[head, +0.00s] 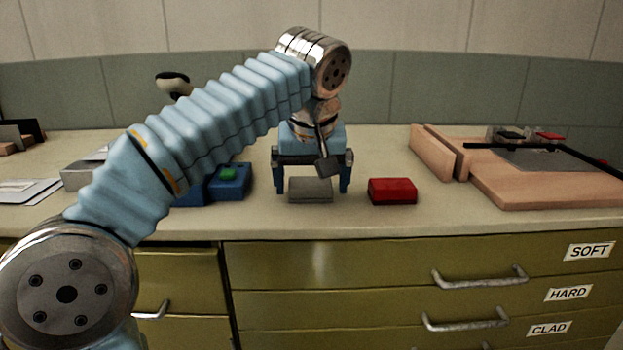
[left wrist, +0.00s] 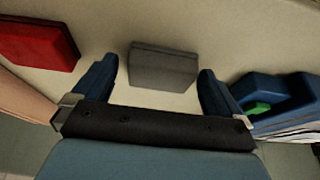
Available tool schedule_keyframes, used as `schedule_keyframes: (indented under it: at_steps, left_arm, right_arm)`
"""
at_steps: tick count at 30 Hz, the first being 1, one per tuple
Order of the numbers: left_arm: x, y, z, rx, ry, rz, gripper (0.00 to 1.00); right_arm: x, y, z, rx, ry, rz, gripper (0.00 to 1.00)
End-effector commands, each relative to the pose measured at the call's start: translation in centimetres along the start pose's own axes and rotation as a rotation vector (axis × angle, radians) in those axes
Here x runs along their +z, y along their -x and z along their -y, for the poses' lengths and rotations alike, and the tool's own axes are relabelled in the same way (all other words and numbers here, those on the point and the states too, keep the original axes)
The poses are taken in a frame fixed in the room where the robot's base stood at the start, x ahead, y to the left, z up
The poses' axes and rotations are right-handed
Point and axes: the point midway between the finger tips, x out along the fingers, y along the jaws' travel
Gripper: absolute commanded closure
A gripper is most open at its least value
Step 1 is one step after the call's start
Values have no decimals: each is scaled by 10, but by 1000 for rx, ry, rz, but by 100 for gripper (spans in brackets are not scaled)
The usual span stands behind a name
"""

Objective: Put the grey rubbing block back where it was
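The grey rubbing block (head: 310,190) lies flat on the counter, left of the red block (head: 392,191) in the head view. My left gripper (head: 312,186) is over the grey block, with one finger on each side of it and gaps between. In the left wrist view the grey block (left wrist: 163,65) sits beyond and between the open fingertips (left wrist: 158,75), and nothing is held. Whether the block touches a fingertip is not clear, but gaps show on both sides. My right gripper is not in either view.
A blue holder (head: 229,182) with a green piece stands left of the gripper, partly behind my arm. Wooden boards (head: 540,185) lie at the right. Drawers labelled SOFT, HARD and CLAD are below the counter (head: 330,222). The counter between the red block and the boards is clear.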

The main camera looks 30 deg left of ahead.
Motion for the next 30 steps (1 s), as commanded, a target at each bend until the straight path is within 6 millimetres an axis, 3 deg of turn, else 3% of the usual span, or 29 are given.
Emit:
schedule_keyframes:
  at_steps: [7,19,30]
  left_arm:
    - [-2,17,-1,3,-1,-2,0]
    - [-3,107,-1,3,-1,-2,0]
    - [-1,124,0,1,0,-1,0]
  right_arm:
    - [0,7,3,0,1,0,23]
    - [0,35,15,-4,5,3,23]
    - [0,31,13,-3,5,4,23]
